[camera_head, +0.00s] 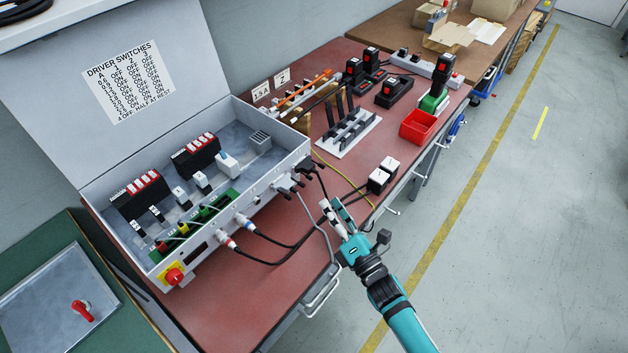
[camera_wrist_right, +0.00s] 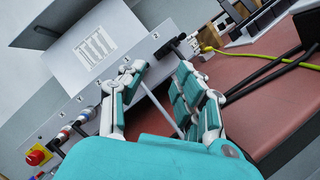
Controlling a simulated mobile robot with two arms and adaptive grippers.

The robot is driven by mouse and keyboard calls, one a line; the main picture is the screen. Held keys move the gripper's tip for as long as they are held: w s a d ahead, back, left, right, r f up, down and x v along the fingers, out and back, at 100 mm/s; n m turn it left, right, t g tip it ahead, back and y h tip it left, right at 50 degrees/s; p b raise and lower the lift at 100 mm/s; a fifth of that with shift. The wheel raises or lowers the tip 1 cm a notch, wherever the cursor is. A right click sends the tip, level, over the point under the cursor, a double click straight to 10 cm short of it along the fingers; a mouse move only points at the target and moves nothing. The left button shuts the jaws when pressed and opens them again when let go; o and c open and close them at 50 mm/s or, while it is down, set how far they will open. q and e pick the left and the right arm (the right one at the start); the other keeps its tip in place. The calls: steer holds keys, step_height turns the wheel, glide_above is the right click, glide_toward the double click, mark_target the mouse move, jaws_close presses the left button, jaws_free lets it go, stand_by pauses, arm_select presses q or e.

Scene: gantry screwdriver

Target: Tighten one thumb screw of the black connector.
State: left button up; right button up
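The black connector (camera_head: 308,166) sits at the right end of the grey control box's (camera_head: 255,187) front wall, with a black cable hanging from it. It also shows in the right wrist view (camera_wrist_right: 170,47), beyond the fingertips. Its thumb screws are too small to make out. My right gripper (camera_head: 334,207) is in front of the box, above the table's front edge, apart from the connector. In the right wrist view its fingers (camera_wrist_right: 157,82) are spread, with a thin grey cable visible between them and nothing gripped. My left gripper is out of view.
A grey connector (camera_head: 286,184) with a grey cable sits left of the black one. Two plugs with black cables (camera_head: 243,219) are further left. White-topped black blocks (camera_head: 382,174), a rack (camera_head: 348,132) and a red bin (camera_head: 418,126) stand to the right on the red table.

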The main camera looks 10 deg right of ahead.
mark_target(309, 178)
steer(key=x, duration=0.7)
steer(key=shift+w+a+p, duration=0.15)
steer(key=shift+w+p, duration=0.1)
steer(key=shift+p, duration=0.1)
steer(key=shift+c, duration=0.4)
jaws_close()
